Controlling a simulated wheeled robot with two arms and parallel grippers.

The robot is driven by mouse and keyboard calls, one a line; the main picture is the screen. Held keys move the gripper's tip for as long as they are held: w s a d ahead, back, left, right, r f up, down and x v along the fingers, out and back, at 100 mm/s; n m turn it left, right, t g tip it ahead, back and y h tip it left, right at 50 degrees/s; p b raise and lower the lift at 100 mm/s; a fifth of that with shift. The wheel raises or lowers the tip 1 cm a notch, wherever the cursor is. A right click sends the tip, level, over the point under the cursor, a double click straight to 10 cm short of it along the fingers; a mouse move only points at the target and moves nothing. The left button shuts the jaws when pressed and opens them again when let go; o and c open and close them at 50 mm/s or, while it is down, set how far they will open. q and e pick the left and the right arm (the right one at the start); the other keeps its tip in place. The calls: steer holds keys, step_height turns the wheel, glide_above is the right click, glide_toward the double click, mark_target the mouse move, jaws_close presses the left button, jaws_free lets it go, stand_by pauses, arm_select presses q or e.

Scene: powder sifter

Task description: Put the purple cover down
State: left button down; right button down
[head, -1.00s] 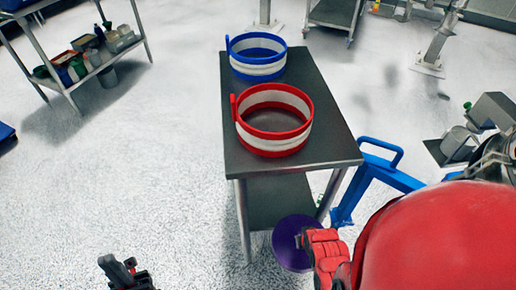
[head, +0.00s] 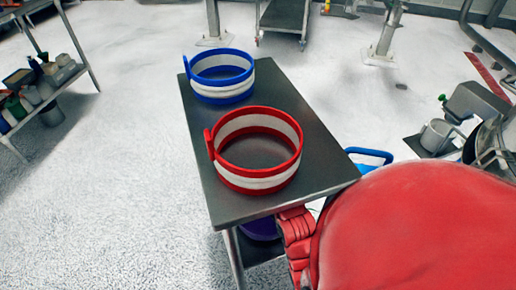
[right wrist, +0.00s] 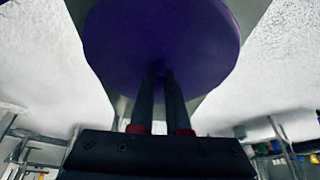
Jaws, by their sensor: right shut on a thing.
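The purple cover (right wrist: 160,35) is a round disc that fills the upper middle of the right wrist view. My right gripper (right wrist: 161,75) is shut on it, with both dark fingers close together at the cover's near side. In the head view the cover (head: 260,229) shows only as a small purple patch below the table's front edge, mostly hidden by the tabletop and my right arm. I cannot tell whether it touches the lower shelf. My left gripper is out of view.
A dark-topped metal table (head: 235,208) carries a red-and-white ring (head: 256,184) in front and a blue-and-white ring (head: 220,90) behind. A blue handle (head: 370,155) stands right of the table. Metal equipment (head: 440,135) is further right.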

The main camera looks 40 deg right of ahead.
steer(key=w, duration=0.2)
steer(key=w+d, duration=0.1)
steer(key=w, duration=0.1)
steer(key=w+d, duration=0.1)
steer(key=w, duration=0.1)
steer(key=shift+w, duration=0.25)
steer(key=shift+f+b, duration=0.3)
steer(key=shift+f, duration=1.45)
steer(key=shift+f, duration=0.1)
steer(key=c, duration=0.9)
jaws_free()
